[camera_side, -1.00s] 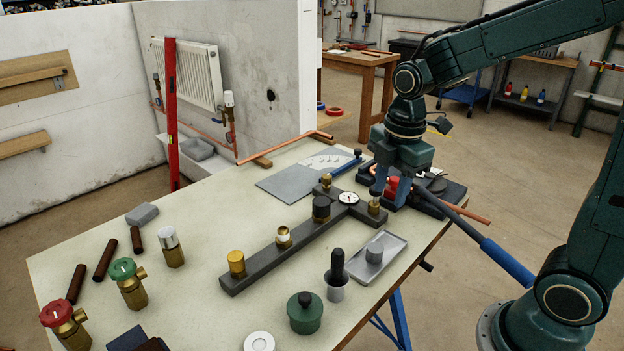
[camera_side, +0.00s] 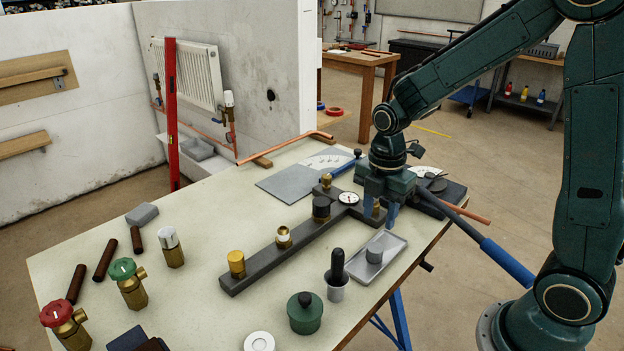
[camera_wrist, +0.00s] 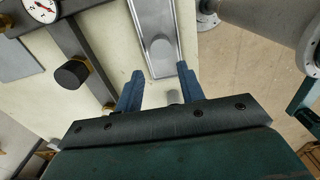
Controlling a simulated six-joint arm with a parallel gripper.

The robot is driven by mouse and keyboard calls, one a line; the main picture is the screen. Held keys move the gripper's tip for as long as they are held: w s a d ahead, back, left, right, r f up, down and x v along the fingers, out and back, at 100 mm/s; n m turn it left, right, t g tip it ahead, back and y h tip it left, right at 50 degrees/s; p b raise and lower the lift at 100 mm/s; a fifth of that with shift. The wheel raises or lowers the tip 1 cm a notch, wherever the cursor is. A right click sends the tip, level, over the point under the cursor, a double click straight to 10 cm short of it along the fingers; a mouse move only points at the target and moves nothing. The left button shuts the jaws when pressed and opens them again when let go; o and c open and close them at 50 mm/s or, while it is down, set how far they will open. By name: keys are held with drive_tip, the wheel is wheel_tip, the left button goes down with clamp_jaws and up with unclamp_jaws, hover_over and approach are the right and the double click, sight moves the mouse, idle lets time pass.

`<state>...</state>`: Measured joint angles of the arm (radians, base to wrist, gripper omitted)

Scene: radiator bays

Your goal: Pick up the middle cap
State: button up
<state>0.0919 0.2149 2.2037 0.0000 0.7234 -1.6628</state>
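My gripper (camera_side: 380,206) hangs near the right end of the crosspiece of a dark T-shaped bar. In the wrist view its two blue fingers (camera_wrist: 160,90) are spread apart. The dark bar (camera_side: 270,260) carries a gold cap (camera_side: 237,260) at the near end, a brass fitting with a white ring (camera_side: 284,238) and a black cap (camera_side: 321,207). Which one counts as the middle cap I cannot tell for sure. The black cap also shows in the wrist view (camera_wrist: 72,74), left of the fingers. A grey piece (camera_wrist: 174,97) shows between the fingers, mostly hidden.
A grey tray (camera_side: 390,259) with a grey cylinder (camera_side: 374,251) lies right of the bar. A pot with a black bulb (camera_side: 337,275) and a green lidded jar (camera_side: 305,314) stand nearer. A round gauge (camera_side: 348,198) sits at the bar's junction. Valves stand at left.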

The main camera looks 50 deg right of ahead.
sight(376, 247)
drive_tip(key=shift+f, duration=2)
drive_tip(key=shift+f, duration=0.1)
drive_tip(key=shift+s+f, duration=0.1)
drive_tip(key=shift+f, duration=2.4)
drive_tip(key=shift+c, duration=0.2)
drive_tip(key=c, duration=0.6)
